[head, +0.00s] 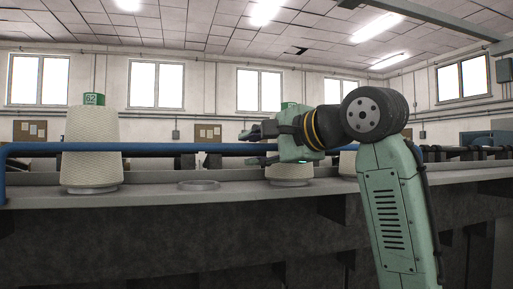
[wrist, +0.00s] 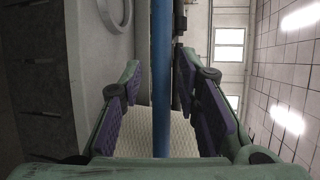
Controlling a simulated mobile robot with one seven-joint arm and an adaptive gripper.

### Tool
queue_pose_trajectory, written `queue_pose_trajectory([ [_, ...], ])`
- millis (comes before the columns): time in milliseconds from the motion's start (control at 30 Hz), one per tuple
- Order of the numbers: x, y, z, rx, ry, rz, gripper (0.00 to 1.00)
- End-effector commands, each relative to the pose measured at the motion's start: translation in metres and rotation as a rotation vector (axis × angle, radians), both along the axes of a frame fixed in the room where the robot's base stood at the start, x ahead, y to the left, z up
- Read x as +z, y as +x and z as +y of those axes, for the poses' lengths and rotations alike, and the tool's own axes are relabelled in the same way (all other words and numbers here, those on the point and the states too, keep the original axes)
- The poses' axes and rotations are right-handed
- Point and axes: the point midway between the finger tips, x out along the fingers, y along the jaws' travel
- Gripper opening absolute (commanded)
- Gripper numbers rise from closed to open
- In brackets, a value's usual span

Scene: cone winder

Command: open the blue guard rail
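The blue guard rail (head: 160,147) runs level across the front of the machine, in front of the white yarn cones. At the far left it bends down to the ledge. My gripper (head: 254,146) is at the rail near the middle of the head view, with one finger above and one below it. In the wrist view the rail (wrist: 161,60) passes between the two purple-padded fingers of my open gripper (wrist: 159,82), with a gap on both sides. Part of the rail is hidden behind my gripper and wrist in the head view.
A tall white cone (head: 92,150) with a green 62 tag (head: 94,99) stands behind the rail at left. A round empty holder (head: 198,185) sits on the grey ledge (head: 150,198). Another cone (head: 290,171) is partly hidden by my gripper.

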Motion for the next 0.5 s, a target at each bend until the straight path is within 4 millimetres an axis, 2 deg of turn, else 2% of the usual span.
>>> queue_pose_trajectory([
  [67, 0.0001, -0.0001, -0.0001, 0.000, 0.000, 0.000, 0.22],
  [400, 0.0001, -0.0001, -0.0003, 0.000, 0.000, 0.000, 0.00],
  [500, 0.0001, -0.0002, -0.0002, 0.000, -0.001, 0.001, 0.00],
])
